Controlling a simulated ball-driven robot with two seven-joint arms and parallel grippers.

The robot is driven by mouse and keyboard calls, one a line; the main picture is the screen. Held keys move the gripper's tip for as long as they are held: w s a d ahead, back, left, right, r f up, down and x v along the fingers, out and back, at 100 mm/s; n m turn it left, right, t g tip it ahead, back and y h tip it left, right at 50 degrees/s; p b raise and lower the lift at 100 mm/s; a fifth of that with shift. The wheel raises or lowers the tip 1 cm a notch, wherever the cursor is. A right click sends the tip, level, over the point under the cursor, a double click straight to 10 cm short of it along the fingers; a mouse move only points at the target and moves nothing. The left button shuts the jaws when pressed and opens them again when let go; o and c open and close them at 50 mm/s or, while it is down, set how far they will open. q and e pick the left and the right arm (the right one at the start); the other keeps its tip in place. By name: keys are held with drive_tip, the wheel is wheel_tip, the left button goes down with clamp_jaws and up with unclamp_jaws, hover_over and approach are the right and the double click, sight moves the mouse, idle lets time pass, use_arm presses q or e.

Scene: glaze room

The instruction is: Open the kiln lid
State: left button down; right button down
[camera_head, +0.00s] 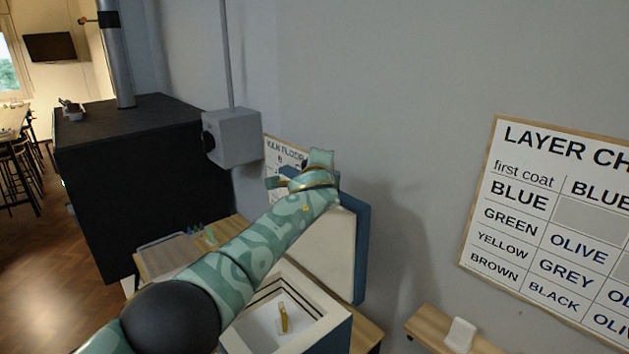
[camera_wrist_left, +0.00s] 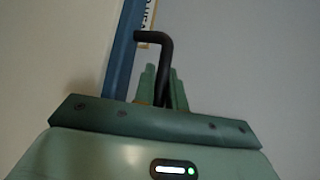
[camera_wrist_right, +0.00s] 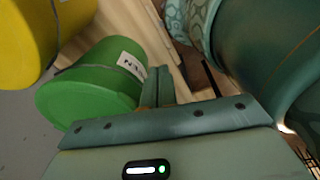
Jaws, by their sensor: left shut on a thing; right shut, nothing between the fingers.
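The kiln is a blue box (camera_head: 335,338) with a cream, square interior, low in the head view. Its lid (camera_head: 330,240), cream inside with a blue edge, stands raised, roughly upright, at the back of the kiln. A small yellow piece (camera_head: 283,318) stands inside the kiln. My left gripper (camera_head: 290,178) is at the top of the lid, partly hidden by its own arm. In the left wrist view its fingers (camera_wrist_left: 165,88) are shut on a black bent handle (camera_wrist_left: 165,55) beside the lid's blue edge (camera_wrist_left: 124,50). My right gripper (camera_wrist_right: 157,85) is shut and empty beside a green bucket.
The green bucket (camera_wrist_right: 92,88) with a white label and a yellow bucket (camera_wrist_right: 45,35) are close to my right gripper. A large black cabinet (camera_head: 130,180) stands at the left. A grey wall box (camera_head: 232,137) hangs near the lid. A small wooden shelf (camera_head: 430,325) is right of the kiln.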

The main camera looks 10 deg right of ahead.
use_arm(q)
drive_tip(key=shift+f, duration=0.3)
drive_tip(key=c, duration=1.7)
unclamp_jaws()
drive_tip(key=shift+r, duration=0.15)
drive_tip(key=shift+r, duration=0.1)
drive_tip(key=shift+s+r+p, duration=0.15)
drive_tip(key=shift+s+p, duration=0.25)
drive_tip(key=shift+p, duration=0.3)
drive_tip(key=p+v, duration=0.1)
drive_tip(key=v, duration=1.4)
drive_tip(key=shift+s, duration=0.2)
